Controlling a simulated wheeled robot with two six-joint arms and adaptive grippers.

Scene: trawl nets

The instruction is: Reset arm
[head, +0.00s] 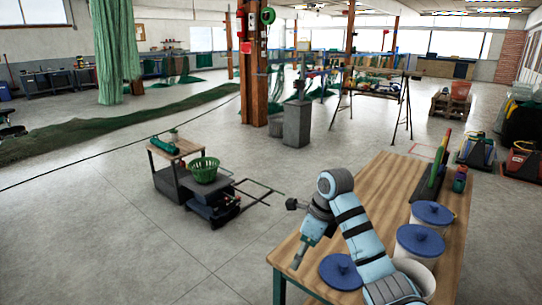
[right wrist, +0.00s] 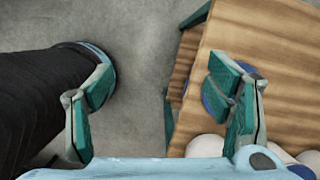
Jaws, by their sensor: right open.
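My right arm reaches in from the lower right of the head view, over the left part of the wooden table (head: 385,180). My right gripper (head: 300,256) points down near the table's left edge. In the right wrist view the right gripper (right wrist: 162,84) has its two teal-padded fingers wide apart with nothing between them. Bare floor and the table's edge (right wrist: 189,70) show below the gap. My left gripper is not in view.
White buckets with blue lids (head: 432,213) stand on the table's right side. Another blue lid (head: 341,271) lies near the arm. An upright rack (head: 432,172) stands at the back. A low cart with a green basket (head: 203,168) is left, with open floor around it.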

